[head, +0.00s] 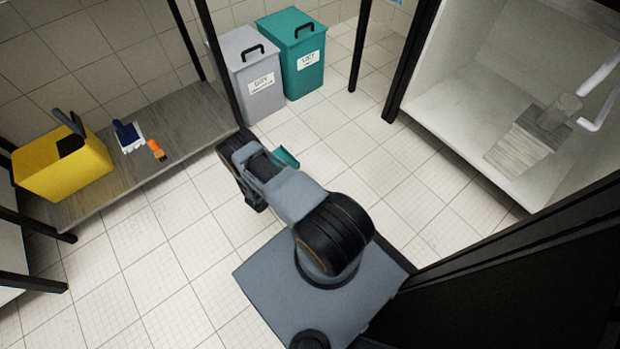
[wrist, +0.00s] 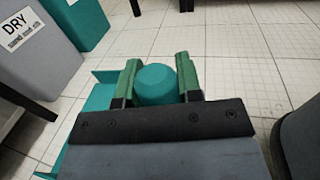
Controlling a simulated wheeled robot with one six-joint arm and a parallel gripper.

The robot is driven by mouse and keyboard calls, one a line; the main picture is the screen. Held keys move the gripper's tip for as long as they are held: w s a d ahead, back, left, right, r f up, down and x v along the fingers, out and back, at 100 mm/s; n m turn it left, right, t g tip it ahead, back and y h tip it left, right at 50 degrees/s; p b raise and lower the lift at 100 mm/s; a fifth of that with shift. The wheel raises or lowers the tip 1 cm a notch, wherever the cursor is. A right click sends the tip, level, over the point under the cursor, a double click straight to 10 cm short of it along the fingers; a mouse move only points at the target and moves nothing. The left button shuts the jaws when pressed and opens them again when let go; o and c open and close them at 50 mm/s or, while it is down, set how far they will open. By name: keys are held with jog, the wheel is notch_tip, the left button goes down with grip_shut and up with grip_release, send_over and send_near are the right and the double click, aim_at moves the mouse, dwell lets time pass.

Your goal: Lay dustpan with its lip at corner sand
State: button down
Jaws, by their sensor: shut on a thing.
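The teal dustpan (wrist: 103,95) is in my gripper (wrist: 158,72). In the wrist view, the two green-padded fingers close on its rounded teal handle (wrist: 156,86). Its pan shows to the left of the fingers, partly hidden behind the gripper body. In the head view, a small part of the dustpan (head: 286,157) sticks out beyond my arm, and the rest is hidden. It appears held over the tiled floor, but its height is unclear. I cannot make out any sand or its corner in either view.
A grey bin (head: 249,66), labelled DRY, and a teal bin (head: 304,52) stand at the back. A low shelf (head: 190,120) at left holds a yellow box (head: 60,170), a blue brush (head: 127,136) and an orange-handled tool (head: 156,150). A white cabinet (head: 450,105) stands right. Tiled floor between is clear.

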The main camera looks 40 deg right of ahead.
jog(key=shift+m+g, duration=0.3)
jog(key=shift+g, duration=0.2)
jog(key=shift+s+d+f+b, duration=1.05)
jog(key=shift+d+f+b, duration=0.3)
jog(key=shift+d+f, duration=1.05)
jog(key=shift+s+d+f+b, duration=1)
jog(key=shift+d+f+b, duration=0.3)
jog(key=shift+d+f, duration=1)
jog(key=shift+s+d+f+b, duration=1.05)
jog(key=shift+d+f+b, duration=0.3)
jog(key=shift+d+f, duration=1.05)
jog(key=shift+a+f, duration=0.25)
jog(key=shift+f, duration=0.15)
jog(key=c, duration=0.8)
grip_release()
